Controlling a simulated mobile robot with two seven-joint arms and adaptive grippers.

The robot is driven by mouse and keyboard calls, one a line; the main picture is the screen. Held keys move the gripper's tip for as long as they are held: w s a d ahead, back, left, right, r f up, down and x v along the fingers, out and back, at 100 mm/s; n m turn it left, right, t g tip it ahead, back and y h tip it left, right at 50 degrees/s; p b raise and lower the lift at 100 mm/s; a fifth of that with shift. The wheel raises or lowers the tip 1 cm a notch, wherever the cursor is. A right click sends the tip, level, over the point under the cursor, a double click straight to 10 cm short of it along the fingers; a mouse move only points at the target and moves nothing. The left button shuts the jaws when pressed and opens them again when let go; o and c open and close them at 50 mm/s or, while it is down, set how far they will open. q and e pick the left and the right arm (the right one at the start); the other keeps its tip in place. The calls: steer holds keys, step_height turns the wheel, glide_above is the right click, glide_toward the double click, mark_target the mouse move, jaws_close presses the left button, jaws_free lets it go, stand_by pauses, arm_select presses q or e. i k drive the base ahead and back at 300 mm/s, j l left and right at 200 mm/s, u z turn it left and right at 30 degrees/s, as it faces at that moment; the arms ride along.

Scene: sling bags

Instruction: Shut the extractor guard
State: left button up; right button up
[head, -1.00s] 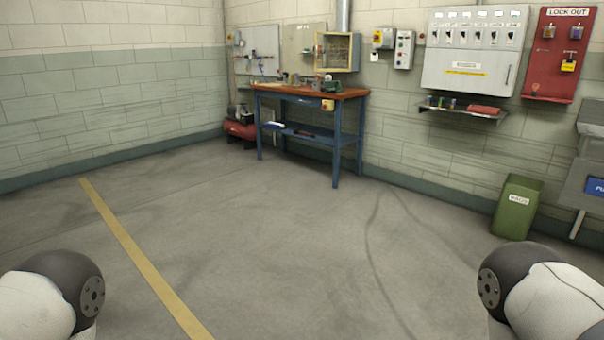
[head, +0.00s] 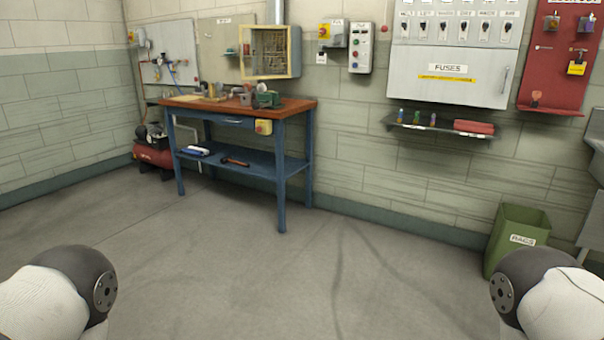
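What looks like the extractor, a wall box (head: 295,52) with a yellow-framed mesh front (head: 265,53), hangs above the back right of the workbench. A metal duct rises from its top. I cannot tell from here whether the yellow-framed guard is ajar or flush with the box. Neither of my grippers is in view; only rounded parts of my two arms show at the bottom left and bottom right corners, far from the box.
A blue workbench (head: 282,185) with a brown top stands against the wall, with a vise (head: 266,98) and tools on it. A red compressor (head: 153,153) is left of it. A shelf (head: 440,131) juts out under the fuse cabinet (head: 450,75). A green bin (head: 513,240) stands right. The floor ahead is clear.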

mark_target(240, 26)
steer(key=i+l, duration=0.1)
steer(key=i, duration=0.35)
steer(key=i+u, duration=0.1)
steer(key=i, duration=0.4)
steer(key=i+l, duration=0.15)
steer(key=i, duration=0.3)
steer(key=i+l+u, duration=0.1)
steer(key=i, duration=0.4)
steer(key=i+l+u, duration=0.1)
steer(key=i, duration=0.35)
steer(key=l, duration=0.1)
